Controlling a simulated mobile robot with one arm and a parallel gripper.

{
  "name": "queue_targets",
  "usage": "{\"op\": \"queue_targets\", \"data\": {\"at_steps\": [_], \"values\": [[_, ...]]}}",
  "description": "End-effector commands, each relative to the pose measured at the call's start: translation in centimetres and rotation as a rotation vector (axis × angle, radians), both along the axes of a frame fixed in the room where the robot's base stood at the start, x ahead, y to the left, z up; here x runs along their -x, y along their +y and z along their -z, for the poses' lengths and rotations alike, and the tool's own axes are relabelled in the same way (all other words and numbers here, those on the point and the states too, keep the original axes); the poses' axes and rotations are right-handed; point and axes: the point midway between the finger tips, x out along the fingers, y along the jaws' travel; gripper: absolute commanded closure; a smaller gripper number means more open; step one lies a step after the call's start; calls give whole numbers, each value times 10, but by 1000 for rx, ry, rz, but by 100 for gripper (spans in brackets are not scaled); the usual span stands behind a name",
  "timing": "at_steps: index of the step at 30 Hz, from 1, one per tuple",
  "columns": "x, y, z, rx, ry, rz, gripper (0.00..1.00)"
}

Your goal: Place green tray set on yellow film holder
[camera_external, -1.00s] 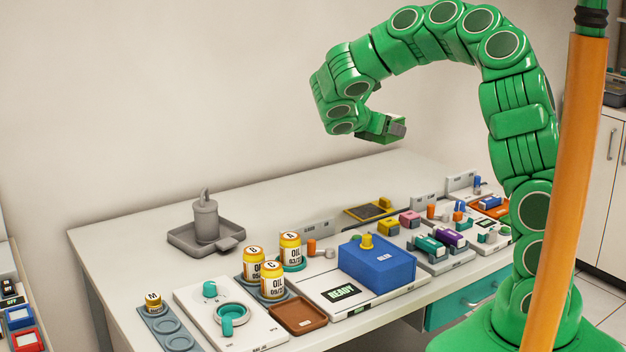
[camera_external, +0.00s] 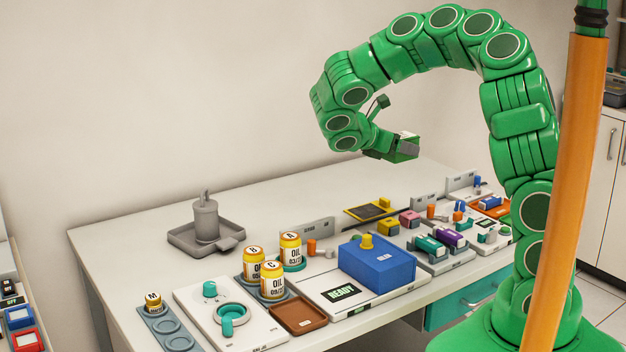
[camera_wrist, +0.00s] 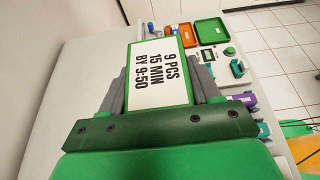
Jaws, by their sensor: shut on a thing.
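My gripper (camera_external: 405,151) is high above the back of the table in the external view. Its grey fingers are shut on a green block with a white label, which I take as the green tray set (camera_wrist: 160,70); the label reads "9 PCS 15 MIN BY 9:50" in the wrist view. In the external view the held block (camera_external: 407,146) is small at the fingertips. A flat yellow-edged dark plate (camera_external: 371,211), perhaps the yellow film holder, lies on the table below the gripper and apart from it. I cannot identify the holder in the wrist view.
A blue box (camera_external: 378,263) with a yellow knob stands in front of the plate. Small coloured blocks, such as a yellow one (camera_external: 388,227), crowd its right side. Oil bottles (camera_external: 291,249) and a grey stand (camera_external: 205,220) are left.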

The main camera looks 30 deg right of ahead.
Motion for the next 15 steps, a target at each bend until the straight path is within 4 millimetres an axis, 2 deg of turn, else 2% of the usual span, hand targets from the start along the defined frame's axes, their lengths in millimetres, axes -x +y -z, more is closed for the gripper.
{"op": "queue_targets", "data": {"at_steps": [9, 15], "values": [[0, -1, 46, 4, 3, 1, 76], [0, -1, 62, -1, -1, 0, 76]]}}
